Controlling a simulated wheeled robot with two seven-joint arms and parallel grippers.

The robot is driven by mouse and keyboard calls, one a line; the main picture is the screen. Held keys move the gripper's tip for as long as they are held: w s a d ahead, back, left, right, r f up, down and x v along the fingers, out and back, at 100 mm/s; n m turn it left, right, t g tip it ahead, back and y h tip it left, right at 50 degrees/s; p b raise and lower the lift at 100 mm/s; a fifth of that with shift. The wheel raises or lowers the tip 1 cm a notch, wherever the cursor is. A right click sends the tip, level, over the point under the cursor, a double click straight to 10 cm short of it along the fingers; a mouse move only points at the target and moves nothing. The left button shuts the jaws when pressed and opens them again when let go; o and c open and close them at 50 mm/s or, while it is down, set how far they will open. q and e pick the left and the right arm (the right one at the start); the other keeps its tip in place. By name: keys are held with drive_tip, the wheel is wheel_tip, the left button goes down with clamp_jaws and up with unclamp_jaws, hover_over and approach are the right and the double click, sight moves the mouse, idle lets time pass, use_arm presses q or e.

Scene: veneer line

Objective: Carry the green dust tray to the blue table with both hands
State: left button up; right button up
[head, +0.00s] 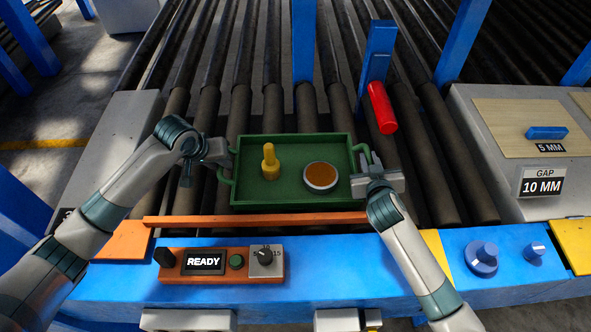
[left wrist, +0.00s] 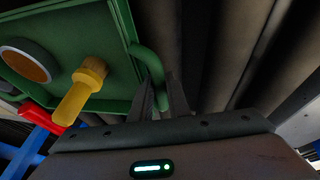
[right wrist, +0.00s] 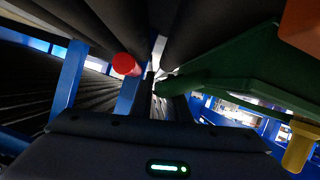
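The green dust tray (head: 245,144) is over the dark rollers in the head view, a handle at each side. A yellow knobbed peg (head: 269,163) and a round brown-topped container (head: 320,177) sit in it. My left gripper (head: 222,160) is at the left handle; in the left wrist view its fingers (left wrist: 163,92) are close together with the green handle (left wrist: 150,66) between them. My right gripper (head: 369,171) is at the right handle; in the right wrist view its fingers (right wrist: 165,100) close around the handle end (right wrist: 172,84). Whether the tray touches the rollers is unclear.
An orange strip (head: 256,220) runs in front of the tray, before a blue front beam (head: 350,260) with a READY panel (head: 203,262) and knobs. Blue posts (head: 303,45) and a red cylinder (head: 381,108) stand behind. A grey gauge unit (head: 495,165) is at the right.

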use_arm(q)
clamp_jaws()
use_arm(e)
clamp_jaws()
use_arm(q)
drive_tip(key=shift+w+r, duration=0.1)
drive_tip(key=shift+r, duration=0.05)
use_arm(e)
drive_tip(key=shift+r, duration=0.15)
